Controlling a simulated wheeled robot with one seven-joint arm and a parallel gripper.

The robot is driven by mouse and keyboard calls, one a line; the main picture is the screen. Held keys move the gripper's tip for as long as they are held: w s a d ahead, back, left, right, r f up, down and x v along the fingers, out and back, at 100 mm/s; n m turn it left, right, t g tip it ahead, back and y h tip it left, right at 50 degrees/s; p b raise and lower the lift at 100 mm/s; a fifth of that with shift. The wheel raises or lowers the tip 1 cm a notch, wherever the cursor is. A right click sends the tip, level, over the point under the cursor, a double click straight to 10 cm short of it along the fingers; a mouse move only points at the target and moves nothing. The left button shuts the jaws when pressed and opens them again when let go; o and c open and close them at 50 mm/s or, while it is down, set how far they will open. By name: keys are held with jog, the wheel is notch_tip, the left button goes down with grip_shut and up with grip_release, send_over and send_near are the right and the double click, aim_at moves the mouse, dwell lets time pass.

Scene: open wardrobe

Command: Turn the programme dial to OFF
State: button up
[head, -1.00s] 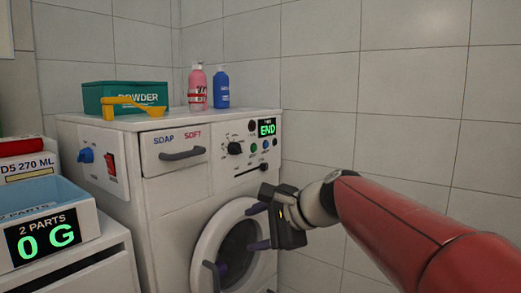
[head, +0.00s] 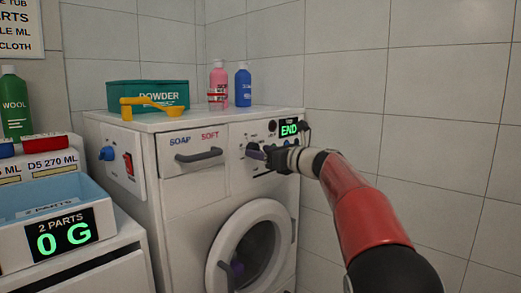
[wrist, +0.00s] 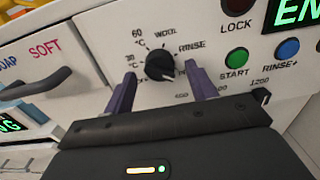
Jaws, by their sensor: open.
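The programme dial (wrist: 160,65) is a round black knob on the white washer panel, with marks such as 60 °C, 30 °C, WOOL and RINSE around it. In the head view the dial (head: 252,148) is partly covered by my gripper (head: 268,155). In the wrist view my gripper (wrist: 163,92) is open, with one purple finger low on each side of the dial. The fingertips reach about the dial's lower half; I cannot tell whether they touch it. No OFF mark can be read. The display (head: 289,129) reads END.
The drawer handle (head: 199,155) sticks out at left. The round door (head: 213,243) is below. A tiled wall stands at right.

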jog(key=shift+w+a, duration=0.35)
jog(key=shift+a, duration=0.15)
jog(key=c, duration=1)
jog(key=shift+n, duration=0.3)
